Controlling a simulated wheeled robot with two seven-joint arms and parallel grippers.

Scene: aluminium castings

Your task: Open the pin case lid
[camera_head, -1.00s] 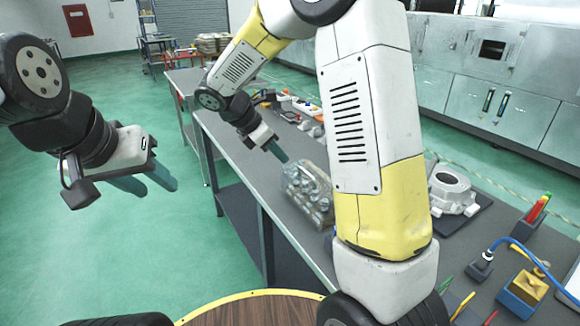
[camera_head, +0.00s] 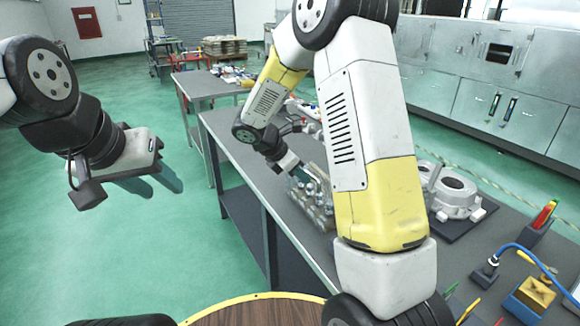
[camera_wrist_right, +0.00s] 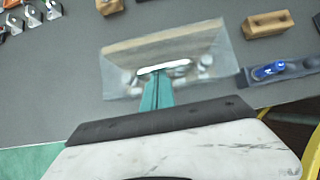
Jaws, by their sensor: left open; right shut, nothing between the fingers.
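The pin case (camera_head: 322,222) is a see-through box holding greyish metal parts. It stands on the grey bench, partly hidden by my right arm. In the right wrist view the pin case (camera_wrist_right: 116,79) shows clear walls, a wooden strip inside and a pale bar near my fingertips. I cannot tell how its lid stands. My right gripper (camera_head: 310,173) is shut and empty, its teal fingertips at the case. In the right wrist view the right gripper (camera_wrist_right: 157,80) overlaps the bar; contact is unclear. My left gripper (camera_head: 158,182) is open and empty over the floor, left of the bench.
A metal casting (camera_head: 455,196) lies on a dark mat right of my arm.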

